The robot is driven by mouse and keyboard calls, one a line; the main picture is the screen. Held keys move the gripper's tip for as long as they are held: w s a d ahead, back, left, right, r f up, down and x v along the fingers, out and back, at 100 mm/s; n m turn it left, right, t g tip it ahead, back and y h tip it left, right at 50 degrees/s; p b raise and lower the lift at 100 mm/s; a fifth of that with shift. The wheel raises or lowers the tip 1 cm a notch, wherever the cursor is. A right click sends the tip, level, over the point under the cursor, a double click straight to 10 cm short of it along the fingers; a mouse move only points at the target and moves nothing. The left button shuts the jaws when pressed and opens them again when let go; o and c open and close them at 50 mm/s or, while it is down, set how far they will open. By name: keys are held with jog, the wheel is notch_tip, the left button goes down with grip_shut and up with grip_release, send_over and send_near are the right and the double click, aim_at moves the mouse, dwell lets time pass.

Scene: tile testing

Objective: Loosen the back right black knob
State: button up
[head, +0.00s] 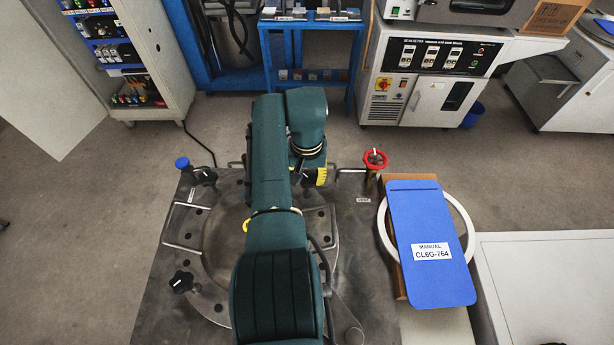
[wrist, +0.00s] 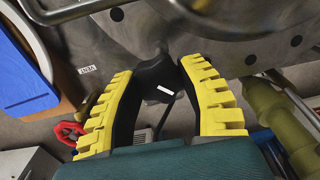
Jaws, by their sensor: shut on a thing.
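The back right black knob (wrist: 160,80) shows in the wrist view as a dark shape with a white mark, between the two yellow-padded fingers. My gripper (wrist: 160,64) reaches around it and is shut on it. In the head view my gripper (head: 317,177) is at the back right of the round metal lid (head: 222,235), and its yellow padding shows below my green arm. The knob is hidden there by my gripper and arm. Another black knob (head: 181,282) sits at the front left of the lid, and a dark fitting (head: 205,176) is at the back left.
A red handwheel (head: 375,158) stands right of my gripper and also shows in the wrist view (wrist: 68,132). A blue manual (head: 430,225) lies on a white ring (head: 467,230) to the right. A blue knob (head: 182,163) is at the back left.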

jog(key=shift+f, duration=0.1)
dwell(0.4)
jog(key=o, duration=1.2)
jog(key=shift+o, duration=0.2)
notch_tip(320, 180, up, 12)
